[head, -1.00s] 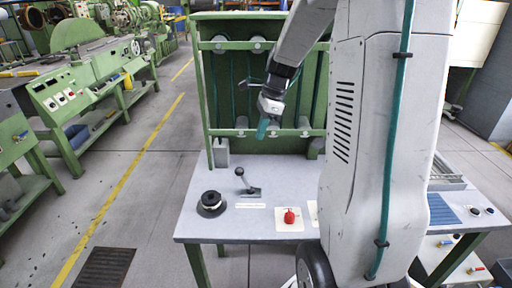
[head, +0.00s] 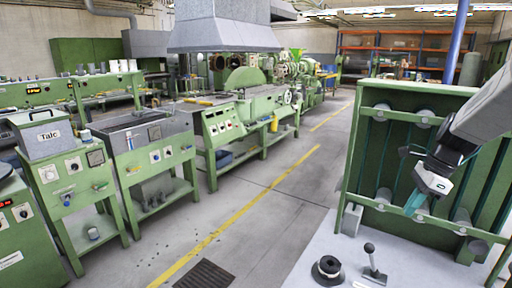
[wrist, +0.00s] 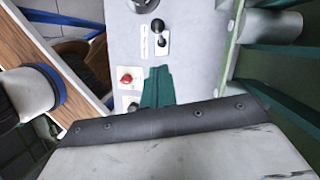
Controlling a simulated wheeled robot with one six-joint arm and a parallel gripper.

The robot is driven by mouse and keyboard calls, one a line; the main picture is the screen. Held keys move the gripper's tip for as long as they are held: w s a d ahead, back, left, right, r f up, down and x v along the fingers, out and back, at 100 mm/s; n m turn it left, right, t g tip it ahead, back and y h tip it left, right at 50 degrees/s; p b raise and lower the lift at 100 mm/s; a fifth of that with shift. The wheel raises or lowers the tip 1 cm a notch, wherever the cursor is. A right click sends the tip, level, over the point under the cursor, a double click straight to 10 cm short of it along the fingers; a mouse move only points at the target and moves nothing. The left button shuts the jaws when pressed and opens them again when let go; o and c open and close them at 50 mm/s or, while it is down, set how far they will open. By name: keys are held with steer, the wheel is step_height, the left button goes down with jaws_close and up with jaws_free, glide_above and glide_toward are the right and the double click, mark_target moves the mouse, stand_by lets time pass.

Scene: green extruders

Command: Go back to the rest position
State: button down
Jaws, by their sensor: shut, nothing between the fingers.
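My gripper (head: 414,203) hangs at the right of the head view, in front of the green panel frame, above the back of the grey table (head: 318,248). Its teal fingertips point down and are together, with nothing between them. In the wrist view the teal fingers (wrist: 157,87) show shut over the tabletop, beside the red knob (wrist: 126,78). The rest of my arm runs out of the head view at the right edge.
The green panel frame (head: 352,165) with rollers stands close behind my gripper. On the table are a black round piece (head: 328,270) and a black-knobbed lever (head: 371,262). Green machines (head: 222,128) line the left. The grey floor aisle (head: 262,215) with a yellow line is clear.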

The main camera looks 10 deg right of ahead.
steer(key=s+a+r+n+h, duration=0.1)
steer(key=s+a+r+n, duration=0.2)
steer(key=s+a+n, duration=0.7)
steer(key=s+a+r+n+h, duration=0.2)
steer(key=s+a+r+n, duration=0.1)
steer(key=s+a+n, duration=0.6)
steer(key=s+n, duration=0.4)
steer(key=shift+a+t+h, duration=0.3)
steer(key=shift+a, duration=0.1)
steer(key=shift+a, duration=0.1)
